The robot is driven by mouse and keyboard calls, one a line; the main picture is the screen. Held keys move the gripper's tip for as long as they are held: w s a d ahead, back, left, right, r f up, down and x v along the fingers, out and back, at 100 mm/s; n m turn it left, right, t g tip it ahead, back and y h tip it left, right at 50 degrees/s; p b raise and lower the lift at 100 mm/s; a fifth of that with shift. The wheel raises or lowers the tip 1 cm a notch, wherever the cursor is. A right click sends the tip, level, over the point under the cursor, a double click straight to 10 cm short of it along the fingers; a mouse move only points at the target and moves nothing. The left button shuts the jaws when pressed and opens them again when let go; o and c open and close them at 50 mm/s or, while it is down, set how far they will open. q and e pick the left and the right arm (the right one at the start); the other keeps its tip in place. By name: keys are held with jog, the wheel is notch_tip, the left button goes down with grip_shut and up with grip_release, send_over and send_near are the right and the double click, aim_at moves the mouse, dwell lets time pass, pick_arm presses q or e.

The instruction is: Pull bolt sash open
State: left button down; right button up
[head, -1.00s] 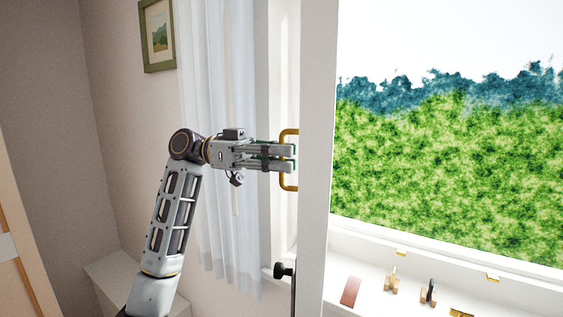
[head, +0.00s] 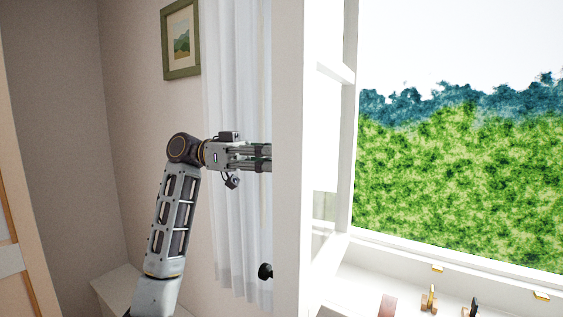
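The white sash (head: 289,150) stands swung inward from the window, with its edge toward me and its crossbars showing to the right. A black bolt knob (head: 265,271) sticks out at its left side, low down. My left gripper (head: 268,157) points right, with its fingers reaching the left side of the sash. My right gripper is not in view.
A white curtain (head: 230,190) hangs behind my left gripper. A green-framed picture (head: 181,40) is on the wall. The sill (head: 365,288) at lower right holds a reddish block (head: 387,305) and small brass and black pieces. A pale ledge (head: 116,290) is at lower left.

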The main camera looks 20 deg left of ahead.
pick_arm(q)
jog(key=c, duration=1.5)
grip_release()
jog(key=shift+d, duration=0.1)
jog(key=shift+w+a, duration=0.15)
jog(key=shift+a, duration=1.85)
jog(key=shift+w+a, duration=0.2)
jog(key=shift+a, duration=1.8)
jog(key=shift+w+a, duration=0.15)
jog(key=shift+a, duration=1.85)
jog(key=shift+f, duration=0.1)
